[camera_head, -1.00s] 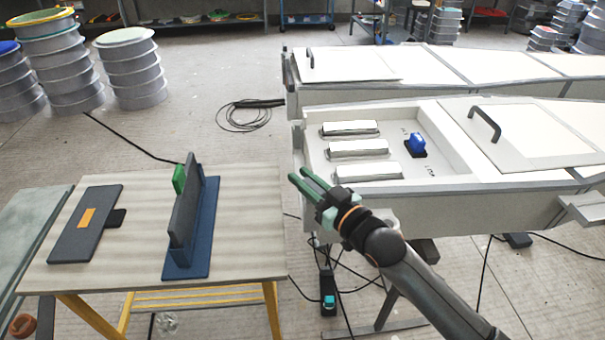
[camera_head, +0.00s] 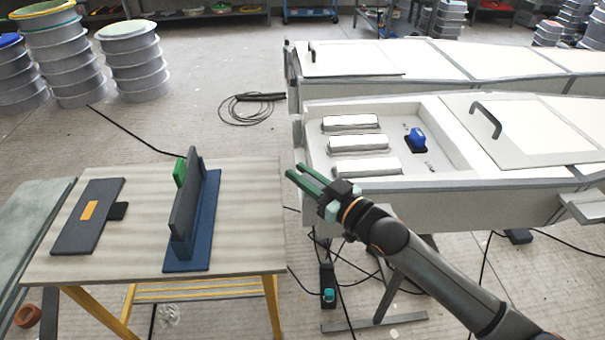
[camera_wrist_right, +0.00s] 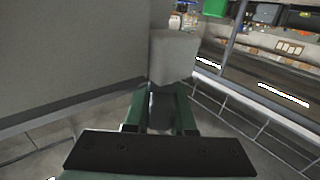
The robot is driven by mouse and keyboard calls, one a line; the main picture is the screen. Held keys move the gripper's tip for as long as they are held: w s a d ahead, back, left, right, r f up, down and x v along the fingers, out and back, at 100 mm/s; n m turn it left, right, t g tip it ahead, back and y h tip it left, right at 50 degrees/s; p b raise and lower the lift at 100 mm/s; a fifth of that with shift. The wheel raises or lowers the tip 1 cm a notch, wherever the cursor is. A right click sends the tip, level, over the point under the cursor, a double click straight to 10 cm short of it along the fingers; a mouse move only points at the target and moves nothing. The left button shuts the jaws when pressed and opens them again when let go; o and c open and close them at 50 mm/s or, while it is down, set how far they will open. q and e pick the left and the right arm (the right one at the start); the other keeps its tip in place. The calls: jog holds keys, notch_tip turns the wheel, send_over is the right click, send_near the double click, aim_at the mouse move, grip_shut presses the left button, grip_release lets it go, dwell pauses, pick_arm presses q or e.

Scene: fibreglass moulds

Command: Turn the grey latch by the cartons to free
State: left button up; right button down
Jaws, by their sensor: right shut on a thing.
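My right gripper (camera_head: 290,170) reaches from the lower right to the near left corner of the front white mould. Its green fingers are close together. In the right wrist view, the fingers (camera_wrist_right: 160,97) close around the near end of a light grey block (camera_wrist_right: 173,57), beside a large grey wall. I cannot tell whether this block is the grey latch. No latch or cartons can be made out clearly in the head view. My left gripper is not in view.
The front mould's recess (camera_head: 455,150) holds several white blocks and a blue knob (camera_head: 417,138). A wooden table (camera_head: 240,220) on the left carries a blue stand (camera_head: 205,230) and a dark plate (camera_head: 75,232). Cables lie on the floor below.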

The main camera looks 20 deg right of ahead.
jog(key=c, duration=0.8)
grip_release()
jog(key=shift+o, duration=0.2)
jog(key=v, duration=1.2)
jog(key=shift+s+d, duration=0.15)
jog(key=shift+d, duration=0.05)
